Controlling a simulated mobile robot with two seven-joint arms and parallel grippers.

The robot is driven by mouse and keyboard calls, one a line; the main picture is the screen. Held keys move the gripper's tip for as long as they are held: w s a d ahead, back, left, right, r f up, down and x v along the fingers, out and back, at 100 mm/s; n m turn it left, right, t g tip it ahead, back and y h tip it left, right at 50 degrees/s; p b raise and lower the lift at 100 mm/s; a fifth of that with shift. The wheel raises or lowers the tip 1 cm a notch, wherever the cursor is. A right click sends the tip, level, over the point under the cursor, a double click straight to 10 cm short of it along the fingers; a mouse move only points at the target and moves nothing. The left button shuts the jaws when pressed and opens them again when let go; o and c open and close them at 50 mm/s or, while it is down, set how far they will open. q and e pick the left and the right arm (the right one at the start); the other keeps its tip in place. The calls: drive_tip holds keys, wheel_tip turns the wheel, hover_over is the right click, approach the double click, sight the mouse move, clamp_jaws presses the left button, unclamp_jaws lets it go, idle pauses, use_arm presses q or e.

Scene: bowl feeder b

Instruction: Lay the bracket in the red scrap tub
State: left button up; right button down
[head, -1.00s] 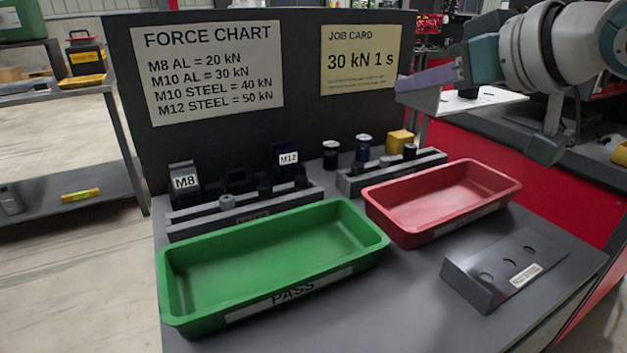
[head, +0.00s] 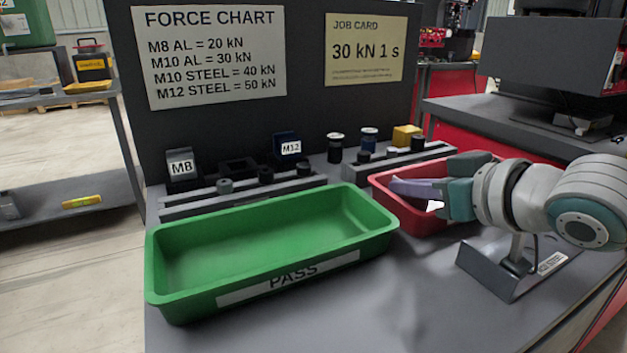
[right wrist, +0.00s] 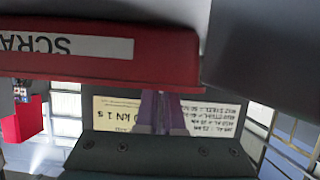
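The bracket (head: 486,274) is a dark grey bent plate with a white label, resting on the bench at the right front; my right arm hides part of it. The red scrap tub (head: 402,211) stands behind it, its right part hidden by my right gripper (head: 400,187). The right gripper's purple fingers are close together and look empty, in front of the tub in the head view. In the right wrist view, which is upside down, the fingers (right wrist: 162,112) sit beside the tub wall (right wrist: 60,72) with its scrap label. My left gripper is out of view.
The green pass tub (head: 250,293) stands left of the red tub. Grey racks (head: 240,197) with small dark parts and a yellow block (head: 406,134) stand behind both tubs. A dark panel (head: 300,128) with two charts rises at the back.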

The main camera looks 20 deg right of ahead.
drive_tip(key=shift+f, duration=0.55)
drive_tip(key=c, duration=1.3)
unclamp_jaws()
drive_tip(key=shift+r, duration=0.2)
drive_tip(key=p+v, duration=0.1)
drive_tip(key=v, duration=0.2)
drive_tip(key=p+v, duration=0.1)
drive_tip(key=v, duration=0.3)
drive_tip(key=p+v, duration=0.1)
drive_tip(key=v, duration=0.2)
drive_tip(key=shift+s+r+p, duration=0.15)
drive_tip(key=shift+r+p, duration=0.2)
drive_tip(key=shift+r, duration=0.15)
drive_tip(key=shift+v, duration=0.8)
